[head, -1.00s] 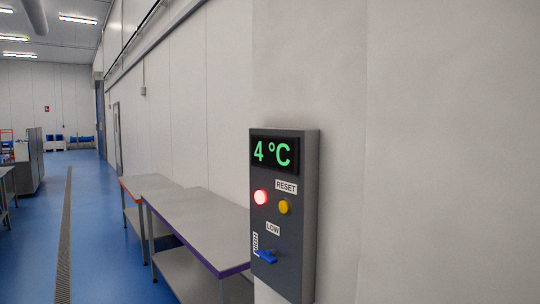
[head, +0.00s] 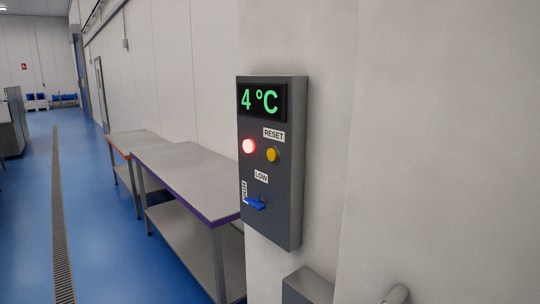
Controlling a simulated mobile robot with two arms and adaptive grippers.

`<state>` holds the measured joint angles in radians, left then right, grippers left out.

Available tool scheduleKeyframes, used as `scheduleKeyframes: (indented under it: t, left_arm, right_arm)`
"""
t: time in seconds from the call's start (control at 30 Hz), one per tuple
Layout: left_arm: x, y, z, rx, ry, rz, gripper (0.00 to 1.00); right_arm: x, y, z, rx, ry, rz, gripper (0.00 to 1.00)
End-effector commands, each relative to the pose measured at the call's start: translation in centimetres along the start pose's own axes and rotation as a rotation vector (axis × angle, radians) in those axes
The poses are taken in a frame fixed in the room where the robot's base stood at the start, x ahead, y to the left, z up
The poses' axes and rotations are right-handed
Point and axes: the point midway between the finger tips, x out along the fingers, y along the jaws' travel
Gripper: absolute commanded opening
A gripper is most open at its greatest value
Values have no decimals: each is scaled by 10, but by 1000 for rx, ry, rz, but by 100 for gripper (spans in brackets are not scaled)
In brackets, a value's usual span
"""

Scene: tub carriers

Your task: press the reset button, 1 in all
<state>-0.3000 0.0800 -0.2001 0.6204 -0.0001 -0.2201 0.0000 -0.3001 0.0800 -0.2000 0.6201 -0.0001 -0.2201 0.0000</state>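The grey control panel (head: 285,200) is fixed to the white wall, in the middle of the head view. Its yellow round button (head: 271,155) sits just below the RESET label (head: 273,134). A red lamp (head: 249,146) glows to the left of the button. The green display (head: 260,101) at the top reads 4 °C. A blue switch lever (head: 256,203) is lower on the panel, near the LOW (head: 261,176) and HIGH labels. Neither of my grippers can be made out in the view.
A grey box (head: 308,286) is partly visible below the panel at the bottom edge. A pale rounded piece (head: 397,295) beside it is cut off. Steel tables (head: 185,168) stand along the wall to the left. The blue floor (head: 105,245) beyond them is open.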

Motion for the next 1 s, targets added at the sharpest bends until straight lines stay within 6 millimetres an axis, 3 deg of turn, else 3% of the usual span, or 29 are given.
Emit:
scheduleKeyframes:
  t: [0.03, 0.1, 1.0]
  left_arm:
    - [0, 0, 0, 0, 0, 0, 24]
    - [0, 0, 0, 0, 0, 0, 24]
    - [0, 0, 0, 0, 0, 0, 24]
  right_arm:
    - [0, 0, 0, 0, 0, 0, 17]
    - [0, 0, 0, 0, 0, 0, 0]
    - [0, 0, 0, 0, 0, 0, 0]
